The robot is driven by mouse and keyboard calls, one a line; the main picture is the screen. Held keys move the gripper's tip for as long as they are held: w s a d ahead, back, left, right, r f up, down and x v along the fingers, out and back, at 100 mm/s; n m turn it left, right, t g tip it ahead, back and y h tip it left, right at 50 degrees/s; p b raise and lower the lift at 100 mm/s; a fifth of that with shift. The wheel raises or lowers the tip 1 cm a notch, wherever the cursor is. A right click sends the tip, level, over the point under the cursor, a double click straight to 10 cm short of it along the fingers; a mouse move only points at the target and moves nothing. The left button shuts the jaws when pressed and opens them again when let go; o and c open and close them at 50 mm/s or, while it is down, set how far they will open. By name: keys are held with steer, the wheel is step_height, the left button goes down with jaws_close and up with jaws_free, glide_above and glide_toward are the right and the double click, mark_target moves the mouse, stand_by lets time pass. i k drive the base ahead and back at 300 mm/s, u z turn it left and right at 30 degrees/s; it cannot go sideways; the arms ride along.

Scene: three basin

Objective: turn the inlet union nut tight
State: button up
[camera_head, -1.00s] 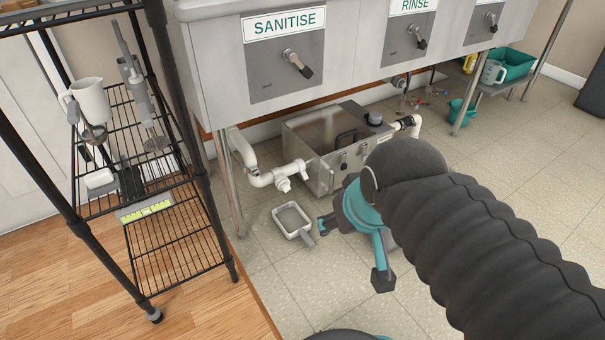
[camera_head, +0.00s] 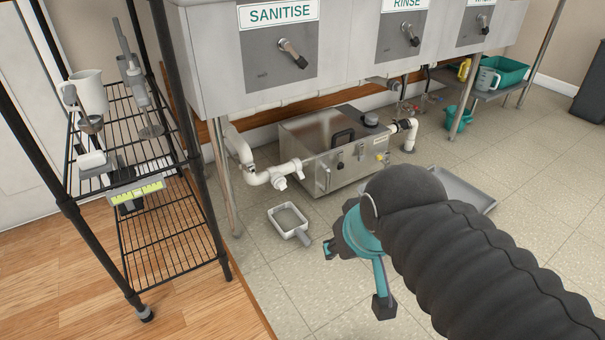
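A steel box (camera_head: 325,172) with a dark handle sits on the floor under the sinks. White pipes join it at both ends. At its left end is a white pipe fitting (camera_head: 279,182). At its right end is a pipe joint with a dark ring (camera_head: 405,125). I cannot tell for certain which joint carries the inlet union nut. My gripper (camera_head: 356,277), teal with dark fingertips, is in front of the box and apart from both joints. Its fingers are spread, with nothing seen between them. My dark arm hides part of the floor at right.
A small grey-white pan (camera_head: 289,220) lies on the tiles left of my gripper. A grey tray (camera_head: 466,188) lies behind my arm. A black wire rack (camera_head: 172,238) stands at left, and a sink leg (camera_head: 224,185) stands beside the left pipe. Tiles in front are clear.

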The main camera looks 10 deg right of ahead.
mark_target(299, 168)
steer(key=u, duration=0.05)
steer(key=k, duration=0.45)
steer(key=z, duration=0.7)
steer(key=i, duration=0.95)
steer(key=u, duration=0.15)
